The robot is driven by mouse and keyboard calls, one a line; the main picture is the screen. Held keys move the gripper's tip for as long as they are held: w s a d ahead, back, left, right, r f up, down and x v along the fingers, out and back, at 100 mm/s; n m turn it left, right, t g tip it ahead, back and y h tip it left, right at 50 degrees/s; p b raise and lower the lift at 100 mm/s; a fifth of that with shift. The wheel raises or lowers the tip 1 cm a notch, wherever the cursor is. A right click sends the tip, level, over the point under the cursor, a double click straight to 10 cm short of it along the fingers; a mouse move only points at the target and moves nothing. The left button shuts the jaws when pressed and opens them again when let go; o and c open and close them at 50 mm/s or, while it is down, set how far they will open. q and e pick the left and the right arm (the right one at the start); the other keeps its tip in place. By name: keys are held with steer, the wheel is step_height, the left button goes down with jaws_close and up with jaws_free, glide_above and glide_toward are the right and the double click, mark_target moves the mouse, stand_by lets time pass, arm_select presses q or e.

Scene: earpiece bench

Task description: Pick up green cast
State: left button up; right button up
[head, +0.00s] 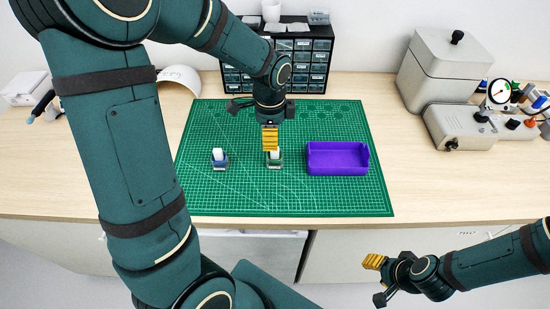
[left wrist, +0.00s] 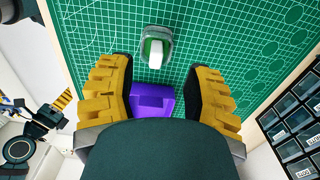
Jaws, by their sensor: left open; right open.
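A small cast with green and a white upright piece (head: 275,160) stands in a dark grey holder on the green cutting mat (head: 240,195). It also shows in the left wrist view (left wrist: 155,50), ahead of and between the fingers, apart from them. My left gripper (head: 270,147), with yellow fingers, is open and empty above this cast, partly hiding it in the head view. The left wrist view also shows its spread fingers (left wrist: 158,68). A second cast with a blue and white top (head: 219,158) stands to the left. My right gripper (head: 378,279) is open, in front of the bench.
A purple tray (head: 338,172) lies on the mat to the right; its wall also shows in the left wrist view (left wrist: 150,105). A drawer cabinet (head: 318,62) stands behind. Grey equipment (head: 440,75) is at the right. The front of the mat is clear.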

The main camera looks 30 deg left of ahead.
mark_target(275, 156)
arm_select(q)
steer(key=shift+w+d+f+b, duration=0.1)
steer(key=shift+d+f+b, duration=0.1)
steer(key=shift+f, duration=0.75)
steer(key=shift+s+d+f+b, duration=0.1)
steer(key=shift+d+f+b, duration=0.05)
steer(key=shift+f, duration=0.85)
steer(key=shift+w+d+f+b, duration=0.1)
steer(key=shift+d+f+b, duration=0.1)
steer(key=shift+f, duration=0.75)
steer(key=shift+o, duration=0.2)
jaws_close()
